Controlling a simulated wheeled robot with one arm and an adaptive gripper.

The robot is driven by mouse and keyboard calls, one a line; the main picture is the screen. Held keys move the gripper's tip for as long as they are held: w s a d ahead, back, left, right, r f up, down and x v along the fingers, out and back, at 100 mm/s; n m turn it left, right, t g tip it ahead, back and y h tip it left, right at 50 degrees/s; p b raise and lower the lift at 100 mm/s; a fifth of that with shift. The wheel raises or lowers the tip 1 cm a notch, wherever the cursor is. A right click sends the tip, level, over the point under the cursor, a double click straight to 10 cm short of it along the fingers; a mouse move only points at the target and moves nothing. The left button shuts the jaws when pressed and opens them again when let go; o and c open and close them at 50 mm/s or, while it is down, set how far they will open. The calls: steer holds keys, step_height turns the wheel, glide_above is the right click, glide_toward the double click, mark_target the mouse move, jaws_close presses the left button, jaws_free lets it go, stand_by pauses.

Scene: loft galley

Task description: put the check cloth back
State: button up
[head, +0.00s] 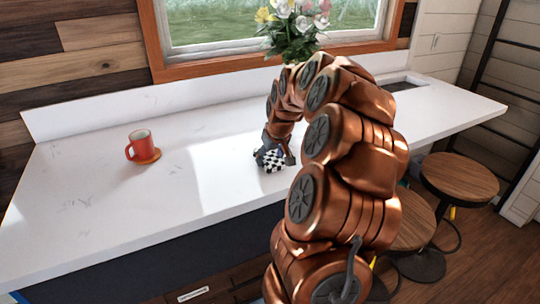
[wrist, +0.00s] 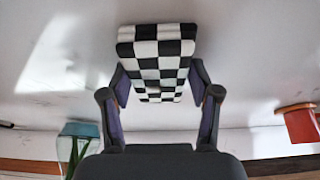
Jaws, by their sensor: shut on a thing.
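The check cloth (head: 272,160) is a small black-and-white checkered block. My gripper (head: 275,154) is over the middle of the white counter, shut on the cloth. In the wrist view the check cloth (wrist: 158,60) sits between the two fingers of my gripper (wrist: 160,85), one finger against each side. I cannot tell whether the cloth touches the counter or is held just above it.
A vase of flowers (head: 292,40) is at the back by the window. Stools (head: 460,178) stand at the right. The counter between mug and cloth is clear.

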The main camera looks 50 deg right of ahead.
steer(key=shift+f, duration=0.1)
steer(key=shift+f, duration=0.15)
steer(key=o, duration=1.2)
steer(key=b+v, duration=0.4)
steer(key=v, duration=0.8)
steer(key=shift+r, duration=0.25)
